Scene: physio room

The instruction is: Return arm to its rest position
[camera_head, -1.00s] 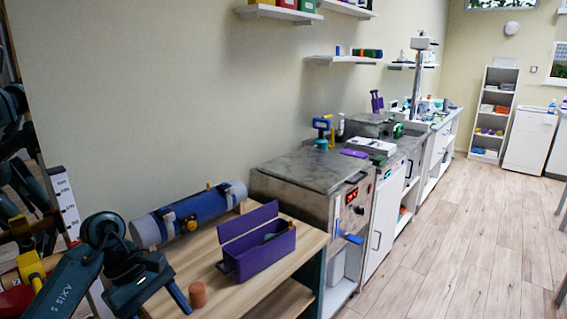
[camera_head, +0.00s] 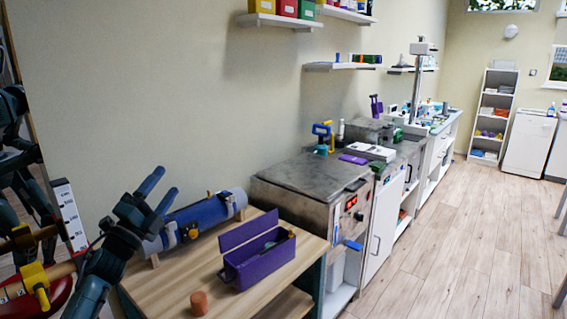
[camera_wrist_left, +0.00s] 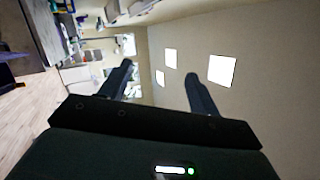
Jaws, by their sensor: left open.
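My left gripper (camera_head: 157,189) is at the left of the head view, raised in front of the wall, with its fingers pointing up and to the right. It is open, with a clear gap between the two fingers and nothing held. In the left wrist view its fingers (camera_wrist_left: 158,88) stand apart, with the wall and several bright windows beyond. In the head view it overlaps the left end of a blue cylinder (camera_head: 212,215). My right gripper is not in view.
A wooden table (camera_head: 175,287) carries an open purple box (camera_head: 262,262) and a small brown cylinder (camera_head: 199,303). A metal cabinet (camera_head: 310,185) stands beyond it. Wall shelves (camera_head: 340,67) hang above. The wooden floor (camera_head: 450,235) at the right is clear.

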